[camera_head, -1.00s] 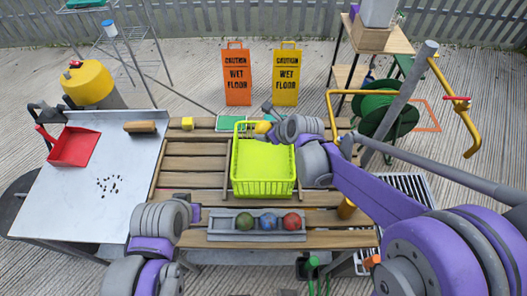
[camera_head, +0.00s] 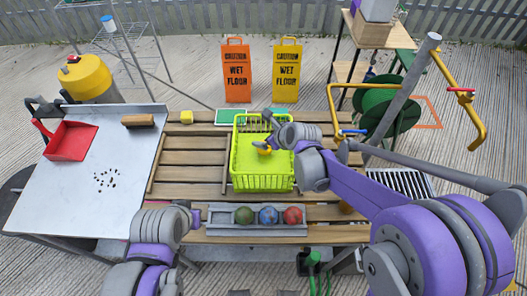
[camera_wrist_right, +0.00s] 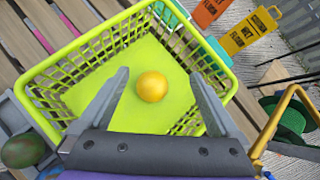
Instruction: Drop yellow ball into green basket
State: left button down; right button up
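The green basket (camera_head: 262,185) stands on the slatted wooden table, and its floor (camera_wrist_right: 115,115) shows in the right wrist view. My right gripper (camera_head: 270,143) points down over the basket. In the right wrist view its two fingers (camera_wrist_right: 159,77) are spread wide. The yellow ball (camera_wrist_right: 152,87) appears between them with a gap on each side, against the basket floor. In the head view the ball (camera_head: 263,149) is partly hidden by the gripper; I cannot tell whether it rests on the floor. My left arm is at the lower left; its fingers are not clear.
A grey tray (camera_head: 257,229) with a green ball (camera_head: 244,215), a blue ball (camera_head: 268,215) and a red ball (camera_head: 293,215) lies in front of the basket. A metal table (camera_head: 75,215) stands left.

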jog(key=shift+s, duration=0.1)
jog(key=v, duration=1)
jog(key=shift+s+d+r, duration=0.15)
jog(key=shift+s+r, duration=0.1)
jog(key=shift+r, duration=0.05)
jog(key=s+d+f+n+h, duration=0.1)
jog(key=s+d+n, duration=0.3)
jog(key=n, duration=0.5)
jog(key=s+d+f+n+g+h, duration=0.1)
jog(key=s+d+n, duration=0.3)
jog(key=s+n, duration=0.4)
jog(key=s+d+f+n+h, duration=0.2)
jog(key=s+d+n, duration=0.2)
jog(key=s+n, duration=0.4)
jog(key=shift+d+f+n+g+h, duration=0.2)
jog(key=shift+d+n+g+h, duration=0.2)
jog(key=shift+n, duration=0.4)
jog(key=shift+s, duration=0.15)
